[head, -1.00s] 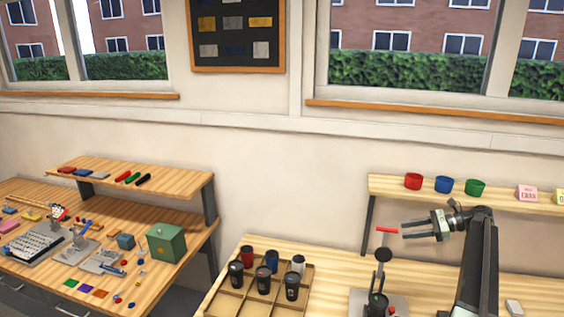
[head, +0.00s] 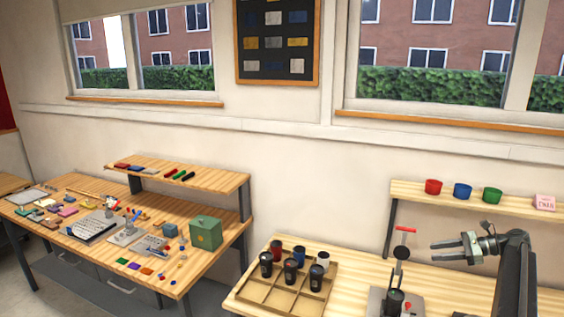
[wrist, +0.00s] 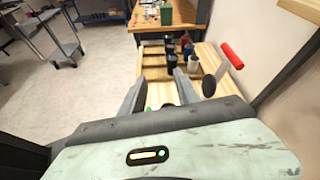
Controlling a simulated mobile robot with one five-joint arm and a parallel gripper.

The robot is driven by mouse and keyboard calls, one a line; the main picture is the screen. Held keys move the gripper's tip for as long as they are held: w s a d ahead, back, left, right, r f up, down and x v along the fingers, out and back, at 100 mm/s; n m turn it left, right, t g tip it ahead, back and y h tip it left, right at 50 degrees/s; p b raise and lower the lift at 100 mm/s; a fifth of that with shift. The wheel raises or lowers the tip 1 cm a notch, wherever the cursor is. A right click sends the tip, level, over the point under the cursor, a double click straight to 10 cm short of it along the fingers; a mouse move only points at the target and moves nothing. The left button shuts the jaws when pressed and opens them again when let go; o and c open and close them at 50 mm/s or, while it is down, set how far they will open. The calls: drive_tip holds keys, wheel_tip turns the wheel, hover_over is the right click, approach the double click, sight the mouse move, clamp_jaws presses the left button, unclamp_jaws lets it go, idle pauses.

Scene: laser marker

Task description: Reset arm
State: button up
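My gripper (head: 440,251) is at the right in the head view, held level above the workbench with its fingers pointing left. Its two fingers are apart with nothing between them. In the wrist view my gripper (wrist: 157,88) also shows both fingers spread and empty. A red-handled lever (head: 405,230) on a grey base stands just left of the fingertips, apart from them. The lever's red handle (wrist: 232,56) is at the right in the wrist view.
A wooden divided tray (head: 262,293) with several dark and coloured cups is left of the lever. A wall shelf (head: 410,192) with red, blue and green cups is behind my gripper. A cluttered second bench (head: 182,283) is at the left; floor shows beyond it.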

drive_tip(key=w+a+f+n+g+b, duration=0.1)
drive_tip(key=w+a, duration=0.1)
drive_tip(key=a, duration=0.6)
drive_tip(key=w+a+f+n+g, duration=0.1)
drive_tip(key=w+a+f+g, duration=0.1)
drive_tip(key=a, duration=0.7)
drive_tip(key=s+a+f+n+g+h+b, duration=0.1)
drive_tip(key=s+a+f+n, duration=0.15)
drive_tip(key=a, duration=0.65)
drive_tip(key=s+a+f+n+g+b, duration=0.1)
drive_tip(key=s+a+f+g, duration=0.15)
drive_tip(key=a, duration=0.55)
drive_tip(key=s+a+f+n+h+b, duration=0.1)
drive_tip(key=s+a+f+n+h, duration=0.25)
drive_tip(key=s+a, duration=0.3)
drive_tip(key=s+a+f+n+h, duration=0.2)
drive_tip(key=s+a+f+n, duration=0.1)
drive_tip(key=s+a+f, duration=0.3)
drive_tip(key=s+d+f+n+h, duration=0.2)
drive_tip(key=s+d+n+h, duration=0.4)
drive_tip(key=s+d+n, duration=0.1)
drive_tip(key=shift+s+d+n+t, duration=0.15)
drive_tip(key=shift+d+n+t, duration=0.3)
drive_tip(key=shift+d+n, duration=0.5)
